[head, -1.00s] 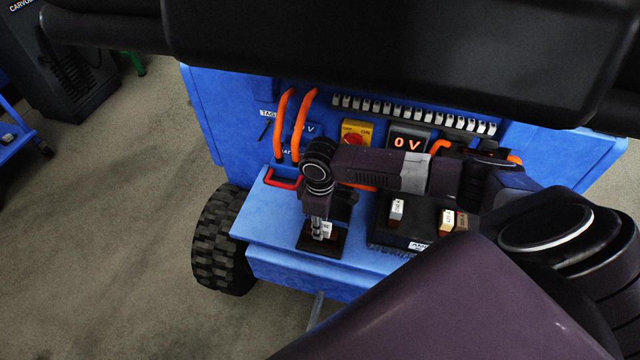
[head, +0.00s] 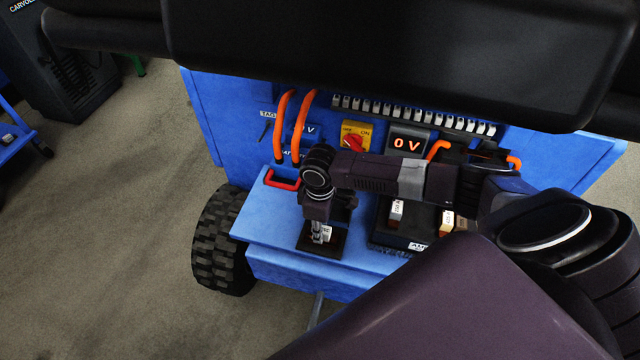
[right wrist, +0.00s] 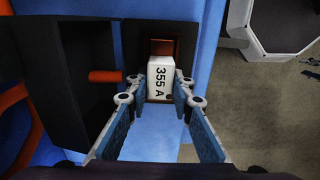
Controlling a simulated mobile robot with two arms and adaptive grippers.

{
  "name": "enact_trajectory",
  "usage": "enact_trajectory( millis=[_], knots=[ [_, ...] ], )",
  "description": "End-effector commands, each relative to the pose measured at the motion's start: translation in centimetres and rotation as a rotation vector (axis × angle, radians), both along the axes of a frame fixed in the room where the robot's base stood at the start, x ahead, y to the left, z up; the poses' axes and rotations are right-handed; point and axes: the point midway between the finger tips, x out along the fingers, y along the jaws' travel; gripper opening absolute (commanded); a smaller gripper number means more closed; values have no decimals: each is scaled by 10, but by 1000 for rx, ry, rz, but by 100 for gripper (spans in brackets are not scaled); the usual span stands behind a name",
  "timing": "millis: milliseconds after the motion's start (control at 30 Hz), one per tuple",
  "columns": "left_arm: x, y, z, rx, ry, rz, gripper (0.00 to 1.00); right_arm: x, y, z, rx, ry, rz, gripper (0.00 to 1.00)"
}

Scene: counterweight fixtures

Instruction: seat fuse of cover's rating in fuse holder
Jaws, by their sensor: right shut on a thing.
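A white fuse (right wrist: 160,76) marked 355 A stands in the brown-lined opening of the black fuse holder (head: 334,250). In the right wrist view my right gripper (right wrist: 159,88) is shut on this fuse. In the head view the right gripper (head: 317,232) points down over the holder, with part of the fuse showing beside it. I cannot tell how deep the fuse sits. A black part with an orange-red peg (right wrist: 106,76), possibly the open cover, is left of the opening. No rating on it is readable. My left gripper is not in view.
A black fuse tray (head: 385,235) with a white fuse (head: 396,211) and a tan-and-white fuse (head: 446,223) stands right of the holder, partly behind my arm.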

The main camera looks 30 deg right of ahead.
Motion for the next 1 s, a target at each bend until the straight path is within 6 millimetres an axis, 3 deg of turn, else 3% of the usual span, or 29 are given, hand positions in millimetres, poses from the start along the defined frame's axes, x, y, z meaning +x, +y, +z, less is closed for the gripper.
enact_trajectory(
  millis=[1000],
  knots=[
    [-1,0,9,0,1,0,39,1,0,0,-1,-2,0,4]
  ],
)
